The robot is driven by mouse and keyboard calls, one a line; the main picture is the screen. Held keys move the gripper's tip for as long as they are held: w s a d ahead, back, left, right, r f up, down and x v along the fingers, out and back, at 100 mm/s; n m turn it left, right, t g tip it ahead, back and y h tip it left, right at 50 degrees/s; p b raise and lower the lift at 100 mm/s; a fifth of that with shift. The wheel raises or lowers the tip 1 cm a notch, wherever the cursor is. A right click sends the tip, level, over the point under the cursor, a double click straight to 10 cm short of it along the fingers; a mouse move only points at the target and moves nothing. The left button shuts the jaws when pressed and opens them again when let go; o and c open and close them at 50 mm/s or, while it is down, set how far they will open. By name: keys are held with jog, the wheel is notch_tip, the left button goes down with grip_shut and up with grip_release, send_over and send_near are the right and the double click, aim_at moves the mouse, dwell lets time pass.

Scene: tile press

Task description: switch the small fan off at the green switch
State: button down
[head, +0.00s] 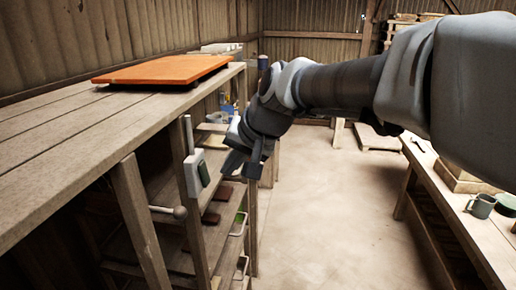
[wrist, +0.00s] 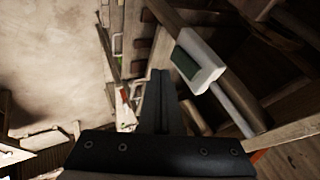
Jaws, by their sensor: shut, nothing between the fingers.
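The green switch (head: 204,173) is a green rocker on a white box (head: 191,178) fixed to a wooden post of the left workbench. A thin pale conduit rises from the box. In the wrist view the green switch (wrist: 184,63) sits on its white box (wrist: 208,72), right of and above my fingertips. My gripper (head: 243,166) is shut and empty, a little to the right of the switch in the head view and apart from it. Its closed fingers (wrist: 160,76) point up the wrist view. I cannot make out the small fan in either view.
An orange board (head: 163,70) lies on the left workbench (head: 60,135). The floor (head: 325,210) between is clear.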

jog(key=v, duration=1)
jog(key=shift+r, duration=0.2)
jog(key=shift+d+p, duration=0.15)
jog(key=shift+p, duration=0.4)
